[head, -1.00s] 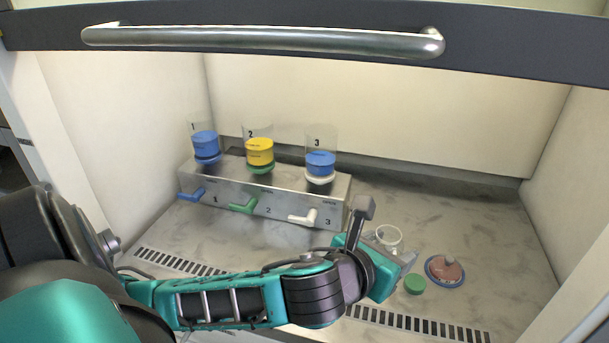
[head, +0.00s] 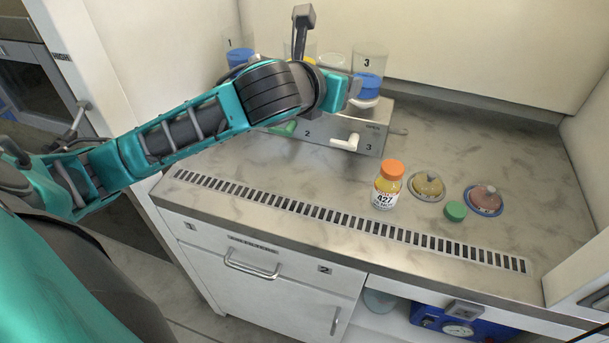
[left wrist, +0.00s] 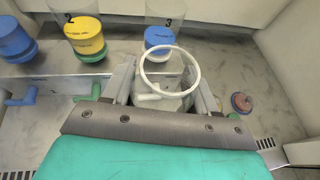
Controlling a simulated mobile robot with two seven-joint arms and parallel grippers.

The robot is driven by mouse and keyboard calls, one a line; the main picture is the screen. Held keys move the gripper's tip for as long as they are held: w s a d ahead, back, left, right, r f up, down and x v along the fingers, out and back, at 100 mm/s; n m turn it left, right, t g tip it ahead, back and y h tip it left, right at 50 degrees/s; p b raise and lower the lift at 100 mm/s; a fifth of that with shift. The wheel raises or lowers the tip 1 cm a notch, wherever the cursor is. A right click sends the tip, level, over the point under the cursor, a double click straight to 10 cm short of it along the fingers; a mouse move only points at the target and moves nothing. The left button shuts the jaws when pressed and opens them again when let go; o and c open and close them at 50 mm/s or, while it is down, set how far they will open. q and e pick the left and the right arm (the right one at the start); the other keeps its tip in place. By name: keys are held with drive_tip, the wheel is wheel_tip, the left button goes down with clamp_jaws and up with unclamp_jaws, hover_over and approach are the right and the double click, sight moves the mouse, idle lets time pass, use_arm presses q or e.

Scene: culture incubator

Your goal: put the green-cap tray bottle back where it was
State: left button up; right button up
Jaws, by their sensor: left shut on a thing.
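My left gripper (left wrist: 162,82) is shut on a clear, uncapped bottle (left wrist: 166,104) whose pale round mouth faces the wrist camera. In the head view its rim (head: 333,60) shows just behind my left arm, over the metal manifold (head: 375,128), near station 3; most of the gripper is hidden there. I cannot tell whether the bottle touches anything. A loose green cap (head: 456,211) lies on the worktop at the right, between the red disc and the front vent. My right gripper is not in view.
An orange-capped bottle labelled 427 (head: 387,184) stands near the vent slots (head: 350,221). A yellow domed disc (head: 427,185) and a red domed disc (head: 485,199) lie to its right. The manifold carries lidded cups, including a blue-lidded one (head: 368,86). The back right worktop is clear.

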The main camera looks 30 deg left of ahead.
use_arm(q)
wheel_tip(320, 180, down, 20)
drive_tip(key=shift+r, duration=0.1)
idle(0.4)
drive_tip(key=o, duration=1.1)
drive_tip(key=v, duration=1.2)
drive_tip(key=shift+a, duration=0.1)
